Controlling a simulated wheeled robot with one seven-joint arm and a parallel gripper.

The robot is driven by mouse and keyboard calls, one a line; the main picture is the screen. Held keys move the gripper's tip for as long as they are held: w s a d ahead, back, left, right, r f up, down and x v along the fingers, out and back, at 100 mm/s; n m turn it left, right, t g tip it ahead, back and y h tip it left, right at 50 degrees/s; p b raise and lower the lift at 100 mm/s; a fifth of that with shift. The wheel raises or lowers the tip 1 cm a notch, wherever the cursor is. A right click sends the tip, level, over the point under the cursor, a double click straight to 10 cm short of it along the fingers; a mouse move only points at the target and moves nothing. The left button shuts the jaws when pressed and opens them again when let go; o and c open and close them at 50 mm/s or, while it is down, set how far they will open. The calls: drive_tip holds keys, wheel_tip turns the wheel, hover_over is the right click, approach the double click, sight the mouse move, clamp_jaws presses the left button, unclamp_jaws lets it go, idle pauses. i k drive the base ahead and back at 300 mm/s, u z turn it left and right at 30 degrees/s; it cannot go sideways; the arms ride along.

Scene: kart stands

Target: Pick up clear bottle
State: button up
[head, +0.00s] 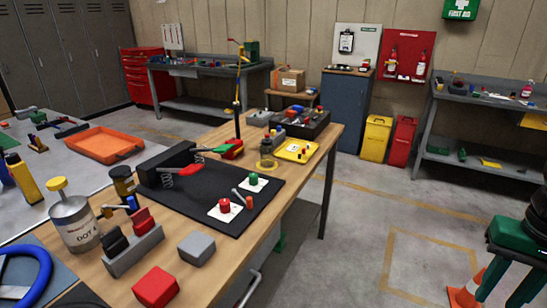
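A rounded grey bottle (74,223) with a yellow cap and a pale "DOT 4" label stands upright at the left of the near wooden workbench (288,208). I cannot tell for sure whether its wall is clear. A small amber, see-through jar (266,157) stands farther back on the same bench, beside a yellow tray.
A black mat (265,205) with red and green buttons covers mid-bench. Grey and red blocks (156,287) and a grey holder (133,250) lie near the grey bottle. An orange tray (104,145) is on the left table.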

sight(267, 147)
drive_tip(key=z, duration=0.4)
drive_tip(key=k, duration=1.05)
drive_tip(key=z, duration=0.3)
drive_tip(key=i, duration=1.15)
drive_tip(key=u, duration=0.5)
drive_tip(key=i, duration=1.1)
